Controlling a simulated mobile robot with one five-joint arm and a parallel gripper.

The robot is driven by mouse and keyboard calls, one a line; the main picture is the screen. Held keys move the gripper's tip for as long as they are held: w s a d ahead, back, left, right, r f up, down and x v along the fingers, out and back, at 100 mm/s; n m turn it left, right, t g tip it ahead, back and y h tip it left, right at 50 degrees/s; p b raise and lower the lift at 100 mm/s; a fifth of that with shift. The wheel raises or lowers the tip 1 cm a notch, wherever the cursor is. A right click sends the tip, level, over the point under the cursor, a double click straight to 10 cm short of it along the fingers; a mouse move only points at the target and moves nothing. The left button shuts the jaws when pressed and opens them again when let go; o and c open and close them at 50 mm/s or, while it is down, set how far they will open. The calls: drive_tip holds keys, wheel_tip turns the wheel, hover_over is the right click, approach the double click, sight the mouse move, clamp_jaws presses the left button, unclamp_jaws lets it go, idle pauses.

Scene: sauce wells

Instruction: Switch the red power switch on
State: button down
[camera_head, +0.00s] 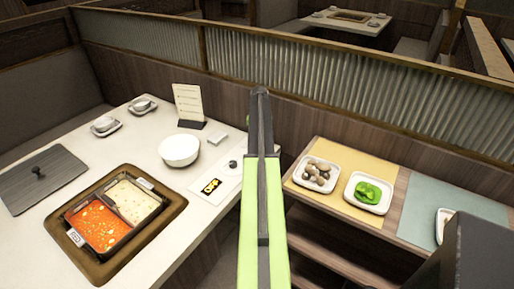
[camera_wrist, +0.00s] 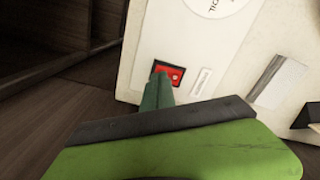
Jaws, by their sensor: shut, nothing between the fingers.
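The red power switch (camera_wrist: 171,72) is set in a pale panel in the wrist view, with a small light mark at its right. My gripper (camera_wrist: 158,84) is shut and empty. Its tip is right in front of the switch and hides its lower left part. I cannot tell whether the tip touches the switch or which way the switch is set. In the head view my arm reaches up the middle, and the switch does not show there.
A small printed label (camera_wrist: 201,80) sits beside the switch. In the head view, a table at left holds a two-part sauce pot (camera_head: 132,226), a white bowl (camera_head: 179,152) and a dark lid (camera_head: 42,182). At right, a counter bears white plates (camera_head: 368,207).

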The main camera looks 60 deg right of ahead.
drive_tip(key=shift+f+b, duration=0.9)
idle(0.8)
drive_tip(key=shift+r, duration=0.15)
wheel_tip(320, 180, up, 7)
drive_tip(key=p, duration=0.7)
